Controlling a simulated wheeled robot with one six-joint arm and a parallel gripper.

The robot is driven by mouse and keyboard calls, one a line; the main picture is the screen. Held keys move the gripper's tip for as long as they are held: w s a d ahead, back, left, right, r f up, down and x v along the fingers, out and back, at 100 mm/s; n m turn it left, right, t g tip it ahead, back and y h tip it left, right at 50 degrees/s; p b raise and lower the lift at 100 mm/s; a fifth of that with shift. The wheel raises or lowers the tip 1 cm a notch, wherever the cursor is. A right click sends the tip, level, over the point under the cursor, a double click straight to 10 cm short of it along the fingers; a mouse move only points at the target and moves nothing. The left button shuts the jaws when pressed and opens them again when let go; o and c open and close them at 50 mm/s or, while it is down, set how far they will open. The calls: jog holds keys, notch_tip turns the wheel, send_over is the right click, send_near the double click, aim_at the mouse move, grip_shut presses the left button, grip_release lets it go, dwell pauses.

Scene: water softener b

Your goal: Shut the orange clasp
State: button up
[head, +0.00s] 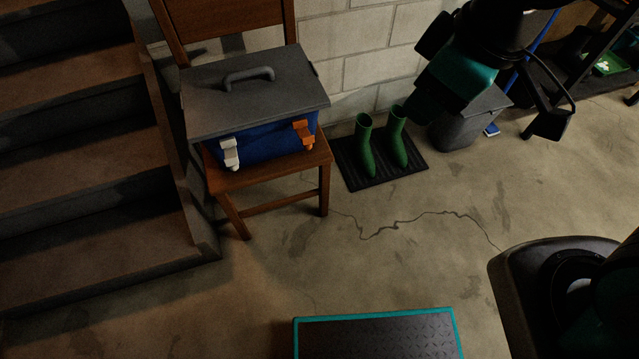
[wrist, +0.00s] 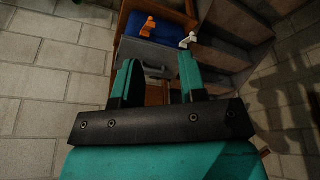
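The orange clasp (head: 304,132) is on the front of a blue box (head: 271,146), near its right end, just below the grey lid (head: 255,95). It juts out from the box; I cannot tell how far its flap stands open. It also shows in the wrist view (wrist: 148,28), beyond my fingers. A white clasp (head: 230,153) sits near the left end of the same front. My gripper (wrist: 158,76) is open and empty, its two teal fingers apart. It is well away from the box and touches nothing visible. The lid lies on the box.
The box stands on a wooden chair (head: 272,174) beside stairs (head: 90,190). Green boots (head: 366,147) on a black mat (head: 351,174) and a grey bin (head: 467,128) stand right of it. A teal-edged platform (head: 380,335) lies in front. The floor between is clear.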

jog(key=w+f+n+t+h+b, duration=0.1)
jog(key=w+f+n+t+b, duration=0.25)
jog(key=f, duration=0.55)
jog(key=w+f+n+h+b, duration=0.2)
jog(key=w+f+n+b, duration=0.15)
jog(key=f+b, duration=0.45)
jog(key=n+t+y+b, duration=0.5)
jog(key=n+t+b, duration=0.4)
jog(key=n+b, duration=1)
send_near(309, 148)
jog(key=w+n+p, duration=0.3)
jog(key=shift+g, duration=0.25)
jog(key=p+x, duration=0.1)
jog(key=x, duration=0.3)
jog(key=p+x, duration=0.1)
jog(key=x, duration=0.2)
jog(key=shift+a+f+p, duration=0.1)
jog(key=shift+a+p, duration=0.2)
jog(key=shift+a+f, duration=0.1)
jog(key=shift+f, duration=0.05)
jog(key=shift+c, duration=1.1)
jog(key=c, duration=0.3)
